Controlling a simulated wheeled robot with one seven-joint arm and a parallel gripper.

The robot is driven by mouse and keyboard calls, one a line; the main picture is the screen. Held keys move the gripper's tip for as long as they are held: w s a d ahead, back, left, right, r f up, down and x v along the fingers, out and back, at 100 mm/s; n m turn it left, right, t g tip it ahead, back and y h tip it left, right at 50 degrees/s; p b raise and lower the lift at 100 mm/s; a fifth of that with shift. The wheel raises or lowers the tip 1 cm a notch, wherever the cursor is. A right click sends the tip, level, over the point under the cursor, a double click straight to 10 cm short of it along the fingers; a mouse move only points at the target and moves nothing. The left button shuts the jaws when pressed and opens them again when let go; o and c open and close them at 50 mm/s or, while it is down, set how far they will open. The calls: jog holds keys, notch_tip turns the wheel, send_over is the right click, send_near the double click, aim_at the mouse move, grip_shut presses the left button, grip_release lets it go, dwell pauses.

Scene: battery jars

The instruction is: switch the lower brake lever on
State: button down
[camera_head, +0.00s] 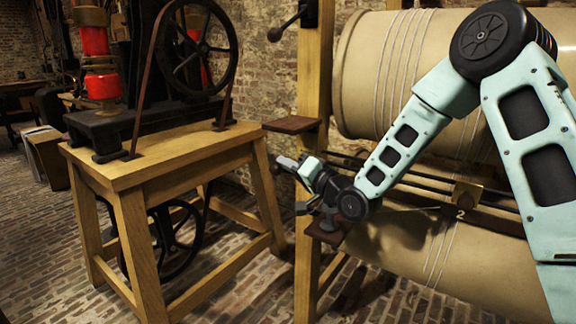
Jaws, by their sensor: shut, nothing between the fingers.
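My gripper (288,163) is at the wooden post, left of the lower drum. Its pale fingertips point left and are shut, with no object visible between them. A small dark knob (277,170) shows just beside the fingertips. It may be the end of the lower brake lever, but my gripper and wrist hide most of that spot. I cannot tell whether they touch or how the lever is set. The upper lever (285,29), black with a ball end, slants down to the left from the top of the post.
Two large beige drums, upper (380,60) and lower (400,250), stand behind my arm. A brass plate (466,196) sits above a "2". Small brown ledges, upper (291,124) and lower (326,232), flank my gripper. A wooden table (150,166) with a wheeled machine stands left.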

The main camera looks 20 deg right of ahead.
jog(key=shift+s+a+f+n+y+b, duration=0.2)
jog(key=shift+a+f+n+b, duration=0.1)
jog(key=shift+f+n+b, duration=0.5)
jog(key=shift+s+a+f+n+y+b, duration=0.1)
jog(key=shift+s+a+f+n+b, duration=0.15)
jog(key=shift+f+n+b, duration=0.55)
jog(key=shift+s+a+f+n+y+b, duration=0.15)
jog(key=shift+a+f+n+b, duration=0.2)
jog(key=shift+f+b, duration=0.75)
jog(key=shift+r, duration=0.15)
